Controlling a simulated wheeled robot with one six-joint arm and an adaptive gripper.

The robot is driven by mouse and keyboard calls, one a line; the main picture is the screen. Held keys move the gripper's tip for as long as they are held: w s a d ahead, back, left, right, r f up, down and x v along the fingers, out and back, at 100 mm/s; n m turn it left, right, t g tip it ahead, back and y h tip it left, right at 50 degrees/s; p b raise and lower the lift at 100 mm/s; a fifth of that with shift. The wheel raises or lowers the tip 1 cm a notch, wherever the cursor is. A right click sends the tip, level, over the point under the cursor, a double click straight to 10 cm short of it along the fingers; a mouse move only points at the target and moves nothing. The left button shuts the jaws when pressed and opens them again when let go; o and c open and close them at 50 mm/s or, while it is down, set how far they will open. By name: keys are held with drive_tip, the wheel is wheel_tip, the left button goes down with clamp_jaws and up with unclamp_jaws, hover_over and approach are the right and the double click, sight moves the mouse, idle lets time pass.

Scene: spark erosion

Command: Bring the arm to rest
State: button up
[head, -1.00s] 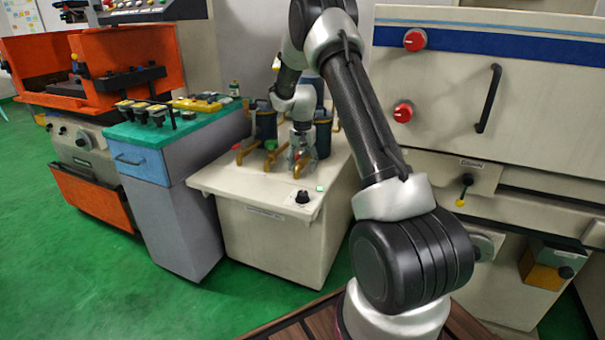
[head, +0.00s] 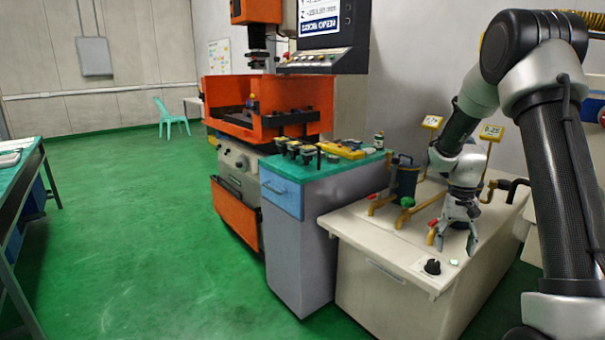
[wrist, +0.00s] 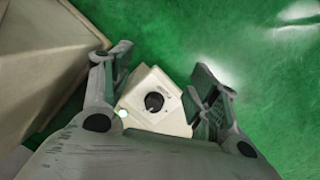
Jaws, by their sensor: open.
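My gripper (head: 456,238) is at the right in the head view, pointing down above the front part of the cream filter unit (head: 385,238). Its fingers are apart with nothing between them. In the wrist view my gripper (wrist: 158,92) has its two fingers spread on either side of the unit's corner. A black knob (wrist: 154,102) on that corner shows between the fingers, below them. The same knob (head: 432,267) is just in front of the gripper in the head view. I cannot tell the exact gap between the fingertips and the unit's top.
Pipes with a red-handled valve (head: 432,224), a dark canister (head: 405,180) and yellow gauges (head: 491,132) stand close around my gripper. A green-topped cabinet (head: 325,172) and an orange machine (head: 262,105) are to the left. Green floor (head: 150,230) is open further left.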

drive_tip(key=s+a+r+n+t, duration=0.2)
drive_tip(key=s+a+r+t, duration=0.1)
drive_tip(key=s+r, duration=0.8)
drive_tip(key=s+a+r+n+t, duration=0.2)
drive_tip(key=s+r, duration=0.9)
drive_tip(key=s, duration=0.6)
drive_tip(key=shift+a+t, duration=0.7)
drive_tip(key=shift+a, duration=0.4)
